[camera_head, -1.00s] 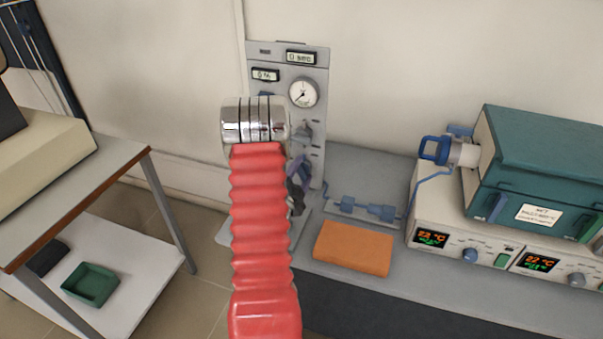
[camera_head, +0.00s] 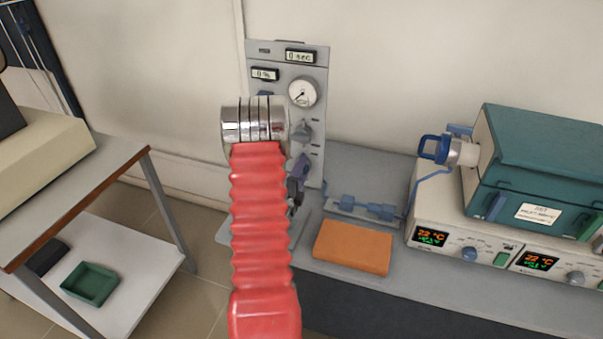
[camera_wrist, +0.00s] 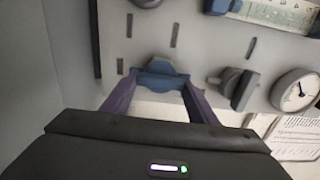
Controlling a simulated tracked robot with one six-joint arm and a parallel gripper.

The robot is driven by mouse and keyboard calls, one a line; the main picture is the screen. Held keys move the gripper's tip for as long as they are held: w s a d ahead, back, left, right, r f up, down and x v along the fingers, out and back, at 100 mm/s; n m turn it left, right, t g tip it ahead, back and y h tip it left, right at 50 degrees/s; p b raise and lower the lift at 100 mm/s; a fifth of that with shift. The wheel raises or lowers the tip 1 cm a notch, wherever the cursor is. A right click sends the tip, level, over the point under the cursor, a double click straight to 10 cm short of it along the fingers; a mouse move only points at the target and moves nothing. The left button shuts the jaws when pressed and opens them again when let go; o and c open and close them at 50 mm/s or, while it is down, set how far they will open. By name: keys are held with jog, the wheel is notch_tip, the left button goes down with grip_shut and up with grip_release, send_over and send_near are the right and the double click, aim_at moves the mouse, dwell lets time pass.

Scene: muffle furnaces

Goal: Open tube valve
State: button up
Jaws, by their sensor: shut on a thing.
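The valve knob (camera_wrist: 160,78) is a blue handle on the grey upright control panel (camera_head: 262,53). In the wrist view it sits between the two purple fingers of my gripper (camera_wrist: 160,92), which is shut on it. In the head view my gripper (camera_head: 301,167) is at the lower right part of the panel, below the grey knob (camera_head: 303,131). My red arm hides the lower left of the panel, and the held knob is not clearly seen there.
A round gauge (camera_head: 303,92) sits above the grey knob. An orange block (camera_head: 352,247) and blue tube fittings (camera_head: 367,210) lie on the bench to the right, beside a teal furnace (camera_head: 540,165). A side table (camera_head: 120,165) stands at the left.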

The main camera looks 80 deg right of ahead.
jog(key=shift+s+a+f, duration=0.1)
jog(key=shift+s+f, duration=0.05)
jog(key=shift+f, duration=0.1)
jog(key=o, duration=1)
jog(key=shift+r, duration=0.15)
jog(key=shift+o, duration=0.2)
jog(key=w+a, duration=0.1)
jog(key=a, duration=1.2)
jog(key=shift+w+a, duration=0.2)
jog(key=shift+a, duration=0.1)
jog(key=shift+w, duration=0.1)
